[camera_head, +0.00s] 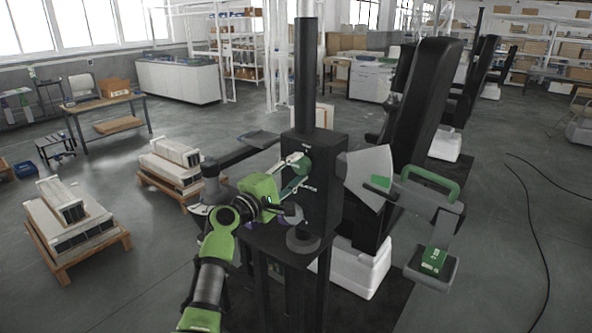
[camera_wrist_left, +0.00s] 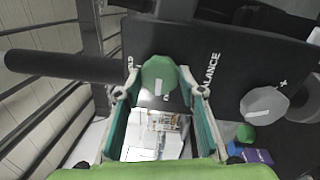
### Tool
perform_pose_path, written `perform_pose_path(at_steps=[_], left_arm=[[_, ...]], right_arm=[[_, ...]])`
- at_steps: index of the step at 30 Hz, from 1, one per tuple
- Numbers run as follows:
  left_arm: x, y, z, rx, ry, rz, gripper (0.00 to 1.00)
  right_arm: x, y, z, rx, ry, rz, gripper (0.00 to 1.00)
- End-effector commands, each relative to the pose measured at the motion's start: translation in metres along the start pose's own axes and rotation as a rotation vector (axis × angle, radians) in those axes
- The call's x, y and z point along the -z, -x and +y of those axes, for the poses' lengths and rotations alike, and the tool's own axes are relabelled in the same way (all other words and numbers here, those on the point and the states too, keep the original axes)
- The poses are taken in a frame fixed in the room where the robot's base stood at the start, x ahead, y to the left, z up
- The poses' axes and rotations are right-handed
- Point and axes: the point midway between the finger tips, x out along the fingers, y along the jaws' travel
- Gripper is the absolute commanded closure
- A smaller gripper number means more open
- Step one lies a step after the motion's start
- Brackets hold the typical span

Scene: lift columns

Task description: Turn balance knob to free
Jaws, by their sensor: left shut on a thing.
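A black box-shaped panel (camera_head: 325,160) stands at the foot of a dark vertical column, in the middle of the head view. A round green knob (camera_head: 306,165) is on its face. In the left wrist view the green knob (camera_wrist_left: 158,72) has a pale line on it, and white lettering including "BALANCE" is beside it. A grey knob (camera_wrist_left: 264,105) is further right, near a plus sign. My left gripper (camera_head: 296,172) reaches the panel from the left. In the wrist view my left gripper (camera_wrist_left: 162,90) has its fingers on both sides of the green knob, shut on it. My right gripper is out of view.
A grey ring-shaped part (camera_head: 303,241) lies on the dark stand below the panel. A grey unit with a green handle (camera_head: 431,181) is right of the panel. Pallets with stacked parts (camera_head: 70,220) stand on the floor at left. The floor at far right is open, crossed by cables.

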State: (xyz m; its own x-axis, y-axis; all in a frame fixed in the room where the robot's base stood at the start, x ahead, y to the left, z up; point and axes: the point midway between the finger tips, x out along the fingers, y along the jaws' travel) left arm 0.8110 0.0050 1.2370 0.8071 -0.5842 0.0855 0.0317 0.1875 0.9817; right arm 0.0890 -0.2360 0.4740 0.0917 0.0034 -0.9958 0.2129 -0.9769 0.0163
Motion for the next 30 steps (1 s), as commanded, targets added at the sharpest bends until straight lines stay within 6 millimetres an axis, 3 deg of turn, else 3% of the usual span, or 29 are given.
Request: perform_pose_path(at_steps=[4, 5, 6, 20, 30], left_arm=[[0.0, 0.0, -0.001, 0.001, 0.004, 0.0, 0.85], [0.0, 0.0, -0.001, 0.001, 0.004, 0.0, 0.56], [0.0, 0.0, -0.001, 0.001, 0.004, 0.0, 0.47], [0.001, 0.005, -0.001, 0.001, 0.0, 0.0, 0.47], [0.001, 0.05, -0.002, 0.001, -0.001, 0.002, 0.47]], right_arm=[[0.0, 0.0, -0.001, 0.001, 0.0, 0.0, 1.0], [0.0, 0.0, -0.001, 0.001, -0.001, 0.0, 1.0], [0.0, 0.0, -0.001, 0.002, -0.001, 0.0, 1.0], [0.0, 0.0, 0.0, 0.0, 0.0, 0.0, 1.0], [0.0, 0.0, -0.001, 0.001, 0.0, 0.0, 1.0]])
